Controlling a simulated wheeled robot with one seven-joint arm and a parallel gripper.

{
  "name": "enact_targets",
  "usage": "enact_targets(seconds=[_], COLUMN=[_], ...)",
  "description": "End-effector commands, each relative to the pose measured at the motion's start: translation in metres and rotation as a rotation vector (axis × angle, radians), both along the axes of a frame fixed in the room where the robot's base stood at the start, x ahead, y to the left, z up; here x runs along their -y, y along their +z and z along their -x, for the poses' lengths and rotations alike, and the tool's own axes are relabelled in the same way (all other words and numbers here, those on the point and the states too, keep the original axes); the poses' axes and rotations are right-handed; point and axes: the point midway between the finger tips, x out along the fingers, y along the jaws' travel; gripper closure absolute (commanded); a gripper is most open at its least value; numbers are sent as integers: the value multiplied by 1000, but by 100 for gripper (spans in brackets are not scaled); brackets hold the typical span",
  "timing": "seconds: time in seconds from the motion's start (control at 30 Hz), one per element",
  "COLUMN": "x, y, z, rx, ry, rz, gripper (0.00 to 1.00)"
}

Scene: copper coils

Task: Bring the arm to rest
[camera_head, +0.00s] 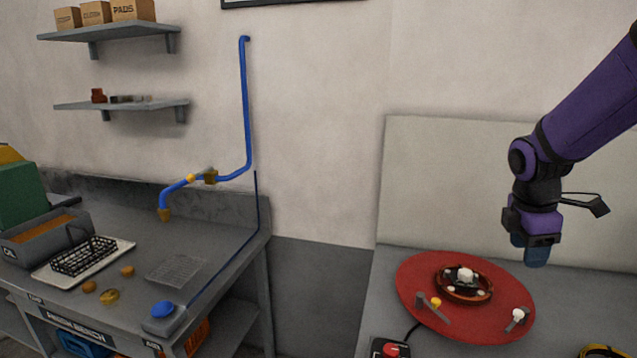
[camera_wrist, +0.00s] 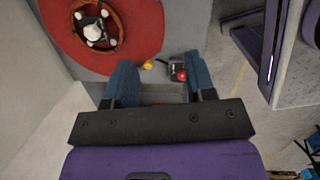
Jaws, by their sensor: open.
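My purple arm reaches in from the right in the head view. My gripper (camera_head: 536,256) points down, above the right part of the grey table and behind the red turntable (camera_head: 408,283). In the wrist view, my gripper (camera_wrist: 163,85) shows two blue fingers set wide apart with nothing between them. The red turntable (camera_wrist: 149,30) lies to the upper left there, apart from the fingers. A copper coil (camera_head: 463,290) sits around a hub with white pieces in the middle of the turntable.
A box with a red button (camera_head: 391,349) stands at the table's front. A grey bench (camera_head: 125,215) at left holds a black basket (camera_head: 84,256) on a tray. A blue pipe (camera_head: 247,100) runs up the wall. Two shelves (camera_head: 110,30) hang at upper left. The air around my gripper is clear.

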Motion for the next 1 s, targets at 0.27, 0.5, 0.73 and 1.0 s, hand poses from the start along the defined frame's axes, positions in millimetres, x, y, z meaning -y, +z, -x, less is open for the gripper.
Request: enact_targets(seconds=[0.27,0.5,0.73,1.0], x=[-51,-84,-105,-112], y=[57,92,110,115], z=[49,100,148,173], rx=[216,393,479,480], ry=[-425,-787,-1098,-1273], rz=[-11,-151,-365,-504], gripper=[50,50,50,50])
